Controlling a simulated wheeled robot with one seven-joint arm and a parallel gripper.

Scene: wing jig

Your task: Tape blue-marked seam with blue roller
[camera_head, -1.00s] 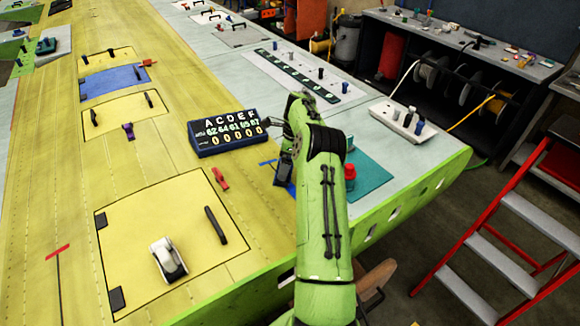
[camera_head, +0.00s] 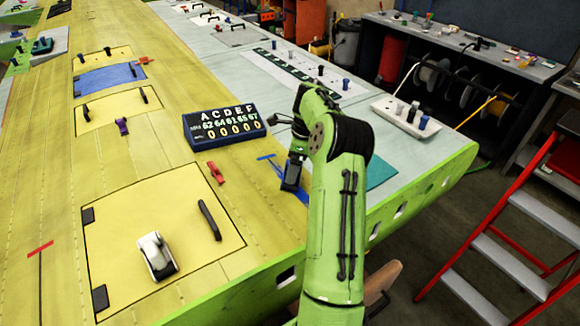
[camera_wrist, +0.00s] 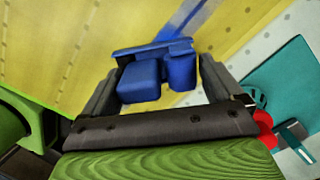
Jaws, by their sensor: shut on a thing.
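The blue roller (camera_wrist: 160,75) sits between the two fingers of my gripper (camera_wrist: 158,92) in the wrist view, and the gripper is shut on it. In the head view my gripper (camera_head: 291,176) is over the right part of the yellow wing skin, right beside the blue-marked seam (camera_head: 276,166). The roller itself is hard to make out there. The seam has a blue cross-tick at its far end, and my gripper and arm hide part of it. A blue line (camera_wrist: 188,20) runs beyond the roller in the wrist view. I cannot tell whether the roller touches the skin.
A dark display box (camera_head: 224,127) stands just left of my gripper. A teal mat (camera_head: 381,171) and a white tray (camera_head: 407,119) are to the right. A red stepladder (camera_head: 500,235) stands on the floor.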

